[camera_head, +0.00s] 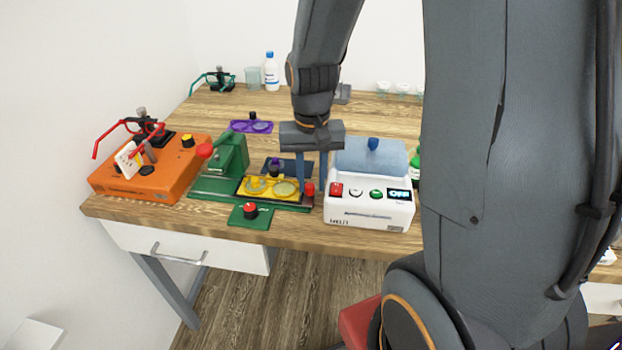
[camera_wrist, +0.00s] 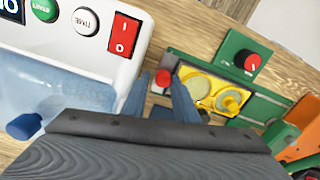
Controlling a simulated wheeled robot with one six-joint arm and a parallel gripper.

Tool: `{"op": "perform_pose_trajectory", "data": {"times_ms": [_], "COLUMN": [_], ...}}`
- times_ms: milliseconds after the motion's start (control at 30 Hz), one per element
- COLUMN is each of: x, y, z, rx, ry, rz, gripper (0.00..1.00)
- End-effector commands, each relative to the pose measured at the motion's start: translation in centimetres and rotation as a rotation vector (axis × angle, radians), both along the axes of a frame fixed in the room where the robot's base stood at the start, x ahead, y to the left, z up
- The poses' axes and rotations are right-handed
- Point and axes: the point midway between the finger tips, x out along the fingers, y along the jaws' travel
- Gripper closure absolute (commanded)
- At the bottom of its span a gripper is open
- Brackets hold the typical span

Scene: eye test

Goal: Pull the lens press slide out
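The green lens press (camera_head: 228,155) stands on the wooden table, with a red ball (camera_head: 204,151) on its lever. Its low slide track runs right from the press and carries a yellow lens holder (camera_head: 258,197) with two round lenses, also seen in the wrist view (camera_wrist: 196,80). A red knob (camera_head: 309,189) stands at the right end of the slide; the wrist view shows it too (camera_wrist: 162,79). My gripper (camera_head: 311,187) points down over that end. Its blue fingers are open, one on each side of the knob in the wrist view (camera_wrist: 161,84). Whether either finger touches the knob is unclear.
A white machine (camera_head: 368,212) with a blue lid stands close right of my gripper. A green plate with a red-topped dial (camera_head: 250,209) lies in front of the slide. An orange box (camera_head: 150,180) stands left. A purple lens holder (camera_head: 251,127) lies behind.

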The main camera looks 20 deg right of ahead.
Motion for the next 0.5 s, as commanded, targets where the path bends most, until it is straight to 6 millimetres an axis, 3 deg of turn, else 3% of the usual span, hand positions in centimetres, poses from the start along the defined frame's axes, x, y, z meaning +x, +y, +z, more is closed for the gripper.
{"op": "perform_pose_trajectory", "data": {"times_ms": [167,500], "x": [0.1,0.1], "y": [0.0,0.0], "z": [1.0,6.0], "rx": [-0.001,-0.001], "ry": [-0.002,-0.003], "rz": [0.001,0.000], "gripper": [0.73,0.73]}}
